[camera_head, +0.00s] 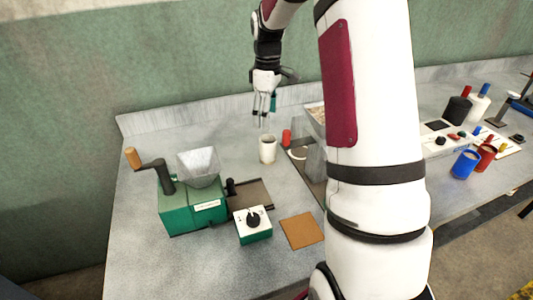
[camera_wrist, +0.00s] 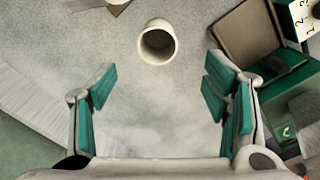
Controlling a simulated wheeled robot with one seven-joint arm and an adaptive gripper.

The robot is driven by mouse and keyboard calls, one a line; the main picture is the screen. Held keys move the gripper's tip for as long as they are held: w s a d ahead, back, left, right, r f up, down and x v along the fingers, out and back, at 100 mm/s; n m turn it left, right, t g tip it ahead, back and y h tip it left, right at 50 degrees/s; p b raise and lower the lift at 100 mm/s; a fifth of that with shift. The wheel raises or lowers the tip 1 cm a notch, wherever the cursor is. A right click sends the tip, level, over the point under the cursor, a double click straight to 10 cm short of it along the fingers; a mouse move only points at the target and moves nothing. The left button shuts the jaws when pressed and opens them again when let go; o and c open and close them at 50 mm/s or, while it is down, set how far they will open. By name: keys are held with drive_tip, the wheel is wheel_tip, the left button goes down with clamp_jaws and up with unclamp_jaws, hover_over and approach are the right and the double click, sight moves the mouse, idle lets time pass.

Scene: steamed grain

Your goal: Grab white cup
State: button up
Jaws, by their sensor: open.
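The white cup (camera_head: 267,148) stands upright on the grey counter, left of a small red object. In the wrist view the cup (camera_wrist: 157,46) shows from above with its open mouth facing me, ahead of the fingers and roughly centred between them. My gripper (camera_head: 265,112) points down above the counter, a little behind the cup in the head view. In the wrist view my gripper (camera_wrist: 159,98) has its two green-padded fingers spread wide with nothing between them. The fingers do not touch the cup.
A green grinder (camera_head: 190,212) with a clear hopper stands front left. A green-and-white dial box (camera_head: 252,225) and a brown square pad (camera_head: 301,230) lie in front. The red object (camera_head: 286,137) is close beside the cup. The counter left of the cup is clear.

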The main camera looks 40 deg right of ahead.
sight(268, 145)
wheel_tip(268, 145, down, 7)
drive_tip(key=shift+f, duration=0.1)
drive_tip(key=shift+w+d+f+p, duration=0.1)
drive_tip(key=shift+f+p, duration=0.15)
drive_tip(key=shift+f, duration=1)
drive_tip(key=shift+d+f+p, duration=0.1)
drive_tip(key=shift+f+p, duration=0.1)
drive_tip(key=shift+f, duration=1)
drive_tip(key=c, duration=1.2)
